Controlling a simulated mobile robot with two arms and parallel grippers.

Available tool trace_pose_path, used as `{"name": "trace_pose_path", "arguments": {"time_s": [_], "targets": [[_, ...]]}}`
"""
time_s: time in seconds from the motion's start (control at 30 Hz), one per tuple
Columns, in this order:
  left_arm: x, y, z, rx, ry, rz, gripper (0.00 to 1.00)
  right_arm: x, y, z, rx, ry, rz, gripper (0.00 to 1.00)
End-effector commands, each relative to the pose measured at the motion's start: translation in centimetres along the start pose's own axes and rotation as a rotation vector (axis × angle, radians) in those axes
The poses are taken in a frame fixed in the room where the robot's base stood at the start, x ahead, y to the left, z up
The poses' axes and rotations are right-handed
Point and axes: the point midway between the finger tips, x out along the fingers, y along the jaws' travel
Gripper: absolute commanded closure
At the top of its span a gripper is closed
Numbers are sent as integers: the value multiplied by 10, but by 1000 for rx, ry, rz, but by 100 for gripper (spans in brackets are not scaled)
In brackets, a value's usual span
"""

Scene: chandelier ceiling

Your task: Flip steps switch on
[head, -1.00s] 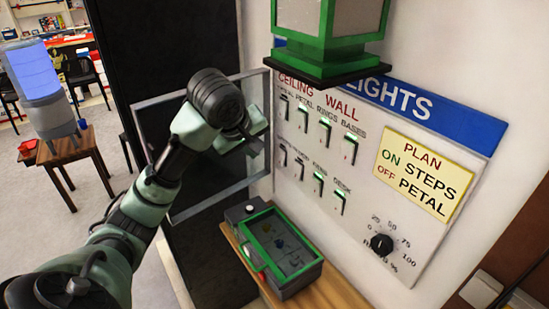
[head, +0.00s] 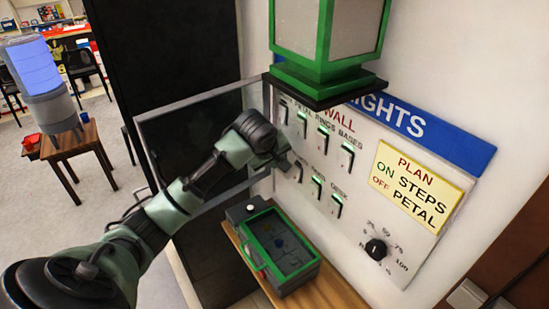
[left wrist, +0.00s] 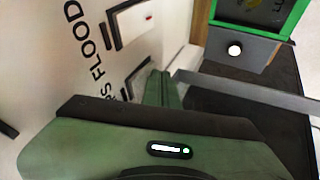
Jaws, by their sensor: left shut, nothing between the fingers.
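The light panel (head: 340,222) on the wall carries two rows of switches. My left gripper (head: 284,161) is shut and empty at the left end of the lower row. It hides the leftmost lower switch in the head view. In the left wrist view my fingers (left wrist: 161,88) are beside a partly hidden switch (left wrist: 136,79) under lettering ending in "PS". I cannot tell whether they touch it or how it is set. The flood switch (left wrist: 131,22) is beside it, with a small red mark. A yellow plan note (head: 418,187) reads "ON STEPS, OFF PETAL". My right gripper is out of view.
A green lantern (head: 329,62) juts out over the panel's upper left. A glass-framed panel (head: 190,101) stands behind my left arm. A green-rimmed box (head: 300,273) sits on a wooden ledge below. A dimmer knob (head: 377,249) is at the panel's lower right.

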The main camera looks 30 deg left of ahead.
Motion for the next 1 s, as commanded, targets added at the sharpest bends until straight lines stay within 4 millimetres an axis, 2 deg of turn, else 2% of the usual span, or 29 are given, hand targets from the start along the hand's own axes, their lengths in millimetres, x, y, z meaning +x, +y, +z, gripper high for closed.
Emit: {"name": "trace_pose_path", "arguments": {"time_s": [0.3, 0.4, 1.0], "targets": [[1, 0, 0, -1, 0, 1, 100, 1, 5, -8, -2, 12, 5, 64], [7, 5, -1, -9, 3, 18, 100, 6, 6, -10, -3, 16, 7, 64], [-7, 11, -8, -8, 4, 19, 100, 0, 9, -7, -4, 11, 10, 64]]}}
